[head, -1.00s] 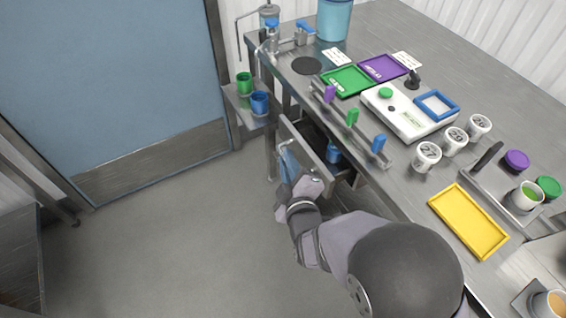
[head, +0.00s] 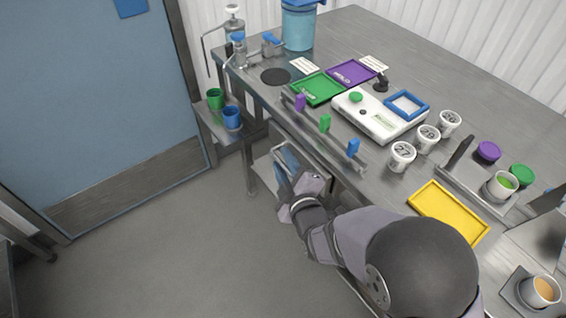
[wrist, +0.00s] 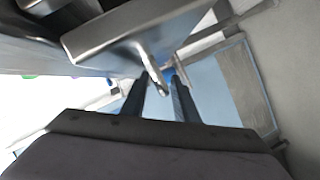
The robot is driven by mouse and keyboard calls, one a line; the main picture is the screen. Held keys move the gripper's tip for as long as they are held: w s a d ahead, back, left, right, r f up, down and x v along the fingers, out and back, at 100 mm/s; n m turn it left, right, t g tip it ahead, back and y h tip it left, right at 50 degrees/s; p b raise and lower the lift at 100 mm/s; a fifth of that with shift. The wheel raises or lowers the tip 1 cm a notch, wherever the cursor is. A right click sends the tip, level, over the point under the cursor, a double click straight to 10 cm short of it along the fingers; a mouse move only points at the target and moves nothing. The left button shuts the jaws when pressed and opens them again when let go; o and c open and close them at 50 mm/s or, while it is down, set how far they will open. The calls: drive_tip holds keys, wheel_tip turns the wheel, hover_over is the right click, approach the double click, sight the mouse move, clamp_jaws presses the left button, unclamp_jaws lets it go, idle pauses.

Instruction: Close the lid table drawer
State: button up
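The drawer front (head: 302,152) is a grey metal panel under the table's front edge in the head view. It now sits close to the table, and the drawer's inside is hidden. In the wrist view the drawer front (wrist: 115,38) is above my fingers, with a light metal handle (wrist: 154,68) on it. My gripper (head: 283,160) is at the drawer front in the head view. In the wrist view my gripper (wrist: 159,78) has its two dark blue fingers apart, with the handle's end between or just before them. I cannot tell whether they touch it.
The table (head: 420,60) carries a white scale (head: 378,116), a green tray (head: 318,89), a purple tray (head: 352,72), a yellow tray (head: 447,213) and several white tubs. A side shelf (head: 213,122) with green and blue cups stands left of the drawer. The floor in front is clear.

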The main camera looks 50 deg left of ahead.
drive_tip(key=shift+v, duration=3.7)
